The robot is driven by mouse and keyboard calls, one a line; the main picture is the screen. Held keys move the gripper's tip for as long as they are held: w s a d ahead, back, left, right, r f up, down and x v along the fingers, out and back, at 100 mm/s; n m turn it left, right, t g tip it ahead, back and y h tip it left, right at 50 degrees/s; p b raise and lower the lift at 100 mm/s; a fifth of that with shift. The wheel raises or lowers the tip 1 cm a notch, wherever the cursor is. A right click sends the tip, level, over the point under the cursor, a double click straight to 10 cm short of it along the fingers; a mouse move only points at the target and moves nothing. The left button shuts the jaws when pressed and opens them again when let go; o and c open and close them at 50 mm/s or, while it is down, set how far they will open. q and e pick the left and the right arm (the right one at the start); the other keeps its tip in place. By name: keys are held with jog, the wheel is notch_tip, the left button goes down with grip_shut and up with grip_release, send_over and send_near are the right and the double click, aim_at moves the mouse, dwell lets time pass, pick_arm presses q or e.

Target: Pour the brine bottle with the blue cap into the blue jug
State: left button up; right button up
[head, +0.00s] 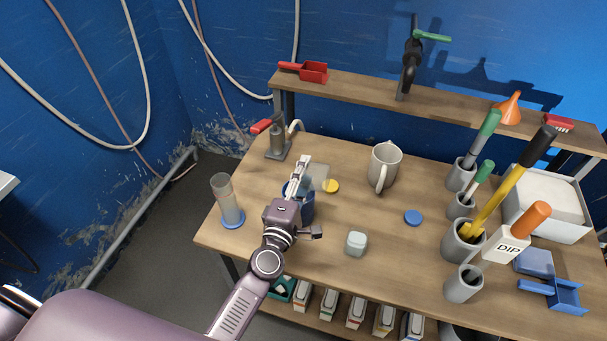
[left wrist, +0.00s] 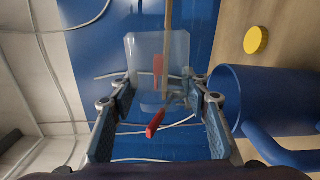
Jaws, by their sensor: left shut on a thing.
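My left gripper (head: 303,165) is shut on a clear bottle (head: 318,174), above the blue jug (head: 307,208). In the left wrist view the bottle (left wrist: 158,55) is between the fingers (left wrist: 160,112) and looks tipped well over, roughly crosswise to the jug. The jug (left wrist: 270,95) is beside the fingers, its mouth facing the gripper side and its handle showing. A blue cap (head: 413,217) lies loose on the table. I see no cap on the bottle. I cannot make out its mouth or any liquid stream. My right gripper is out of view.
A yellow cap (head: 331,186) lies right of the bottle, with a white mug (head: 385,167) behind. A small pale jar (head: 356,243) stands in front. A clear cylinder (head: 228,203) is at the left edge, a red-handled device (head: 277,140) behind. Tool holders (head: 462,245) crowd the right.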

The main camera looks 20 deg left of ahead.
pick_arm(q)
jog(key=shift+d+f+m, duration=0.2)
jog(key=shift+m, duration=1)
jog(key=m, duration=0.3)
jog(key=shift+d+f+m, duration=0.2)
jog(key=shift+f+m, duration=0.2)
jog(key=shift+r+m, duration=0.25)
jog(key=shift+m, duration=0.55)
notch_tip(320, 180, up, 2)
jog(key=m+p, duration=0.6)
jog(key=m, duration=0.1)
jog(key=shift+a+r, duration=0.15)
jog(key=m+p, duration=0.1)
jog(key=m, duration=0.1)
jog(key=shift+a+r+m, duration=0.1)
jog(key=shift+a+m, duration=0.05)
jog(key=shift+m, duration=0.15)
jog(key=shift+m+p, duration=0.6)
jog(key=shift+m, duration=0.2)
